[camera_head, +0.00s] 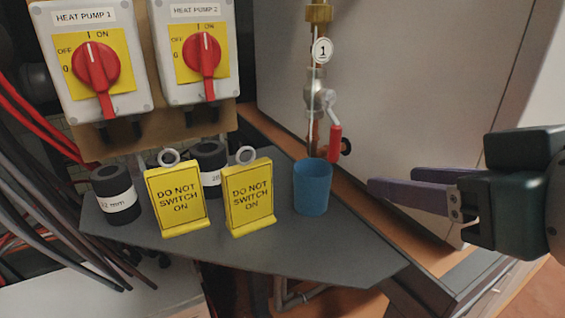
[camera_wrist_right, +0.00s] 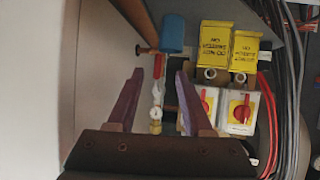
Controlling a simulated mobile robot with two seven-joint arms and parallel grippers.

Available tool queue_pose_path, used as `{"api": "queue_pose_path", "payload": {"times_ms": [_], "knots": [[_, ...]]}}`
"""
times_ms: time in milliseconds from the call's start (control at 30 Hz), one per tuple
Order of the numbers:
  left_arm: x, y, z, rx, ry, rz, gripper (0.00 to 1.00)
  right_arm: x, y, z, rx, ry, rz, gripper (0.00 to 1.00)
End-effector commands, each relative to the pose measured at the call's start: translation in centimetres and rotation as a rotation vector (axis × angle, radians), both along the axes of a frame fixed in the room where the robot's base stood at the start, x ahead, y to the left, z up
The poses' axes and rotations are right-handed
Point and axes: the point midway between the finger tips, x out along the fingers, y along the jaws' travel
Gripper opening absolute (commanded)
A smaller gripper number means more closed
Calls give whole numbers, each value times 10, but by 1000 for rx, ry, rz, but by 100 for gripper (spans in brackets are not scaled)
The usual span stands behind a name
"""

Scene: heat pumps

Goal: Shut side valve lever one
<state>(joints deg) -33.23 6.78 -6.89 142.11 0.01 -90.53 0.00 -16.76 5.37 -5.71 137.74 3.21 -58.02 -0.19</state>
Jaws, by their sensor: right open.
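Side valve one is on a vertical copper pipe, with a round white tag (camera_head: 322,50) marked 1 above the valve body (camera_head: 318,92). Its red-handled lever (camera_head: 335,143) points down, roughly along the pipe. My right gripper (camera_head: 383,177) is open and empty, right of the lever and apart from it in the head view. In the right wrist view, the picture is turned over; the lever (camera_wrist_right: 158,66) appears between the open fingers (camera_wrist_right: 159,74), with the valve (camera_wrist_right: 157,95) below it. My left gripper is out of view.
A blue cup (camera_head: 312,187) stands on the grey shelf (camera_head: 300,245) just below the lever. Two yellow signs (camera_head: 178,198) (camera_head: 249,196) and black rolls (camera_head: 116,194) stand left of it. Heat pump switches (camera_head: 97,65) (camera_head: 205,54) are at upper left. A large pale panel (camera_head: 420,90) stands behind the valve.

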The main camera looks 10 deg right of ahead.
Motion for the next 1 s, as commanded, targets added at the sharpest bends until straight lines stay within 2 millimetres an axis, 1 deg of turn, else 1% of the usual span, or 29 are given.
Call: {"api": "queue_pose_path", "payload": {"times_ms": [33,100,200,300,433,567,667,900,1000], "knots": [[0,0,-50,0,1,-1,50,12,1,-31,13,-75,-1,51],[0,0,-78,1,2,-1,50,26,2,-35,32,-176,0,51],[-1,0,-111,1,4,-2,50,40,4,-36,56,-302,2,51],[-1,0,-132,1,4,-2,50,48,4,-33,74,-393,3,51],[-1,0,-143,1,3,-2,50,52,4,-27,86,-460,3,51],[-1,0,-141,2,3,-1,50,59,5,-21,89,-478,3,51],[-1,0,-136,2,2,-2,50,71,7,-19,89,-478,3,51],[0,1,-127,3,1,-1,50,114,14,-19,89,-475,2,51],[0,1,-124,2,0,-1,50,129,16,-19,88,-475,4,51]]}}
